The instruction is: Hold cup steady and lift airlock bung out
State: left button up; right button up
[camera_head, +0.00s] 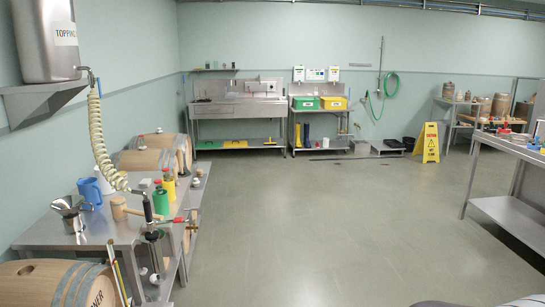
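Neither of my grippers can be made out in the head view. No cup can be picked out for certain; a blue jug-like vessel (90,190) stands on the steel bench (100,227) at the left. Wooden barrels (149,161) lie behind that bench, with small light and red fittings on top. One such fitting (140,141) may be an airlock bung, but it is too small to tell. Another barrel (50,285) lies at the lower left, and its top shows no clear bung.
The bench also carries a metal funnel (68,209), a wooden mallet (120,208) and a green bottle (160,200). A coiled hose (98,130) hangs above it. A steel table (510,145) stands at right, a yellow floor sign (430,143) farther back. The middle floor is clear.

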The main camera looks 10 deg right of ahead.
aim_at(166, 171)
jog(key=i+z, duration=0.35)
jog(key=i, duration=2.2)
jog(key=i+l+u, duration=0.25)
jog(key=i, duration=0.4)
jog(key=i+l+u, duration=0.25)
jog(key=i, duration=0.45)
jog(key=i+l+u, duration=0.3)
jog(key=i, duration=0.35)
jog(key=i+l+u, duration=0.25)
jog(key=i+l, duration=0.3)
